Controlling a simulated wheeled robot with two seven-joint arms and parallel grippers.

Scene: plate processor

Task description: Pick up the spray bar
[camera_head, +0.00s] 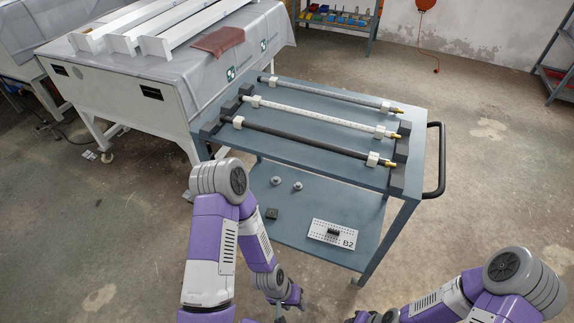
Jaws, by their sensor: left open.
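Several long bars lie side by side on the top of a blue-grey cart (300,160); I cannot tell which is the spray bar. The far one is a grey bar (325,94), the middle a pale speckled bar (310,116), and the near one a dark bar (300,138). Each has white collars and a brass-coloured tip at its right end. My left gripper (291,300) is open and low at the bottom centre, in front of the cart, apart from the bars. Little of my right gripper shows at the bottom edge; its fingers cannot be made out.
A black handle (440,160) sticks out at the cart's right. A covered table (180,85) with white beams stands close at left. Floor is clear at right.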

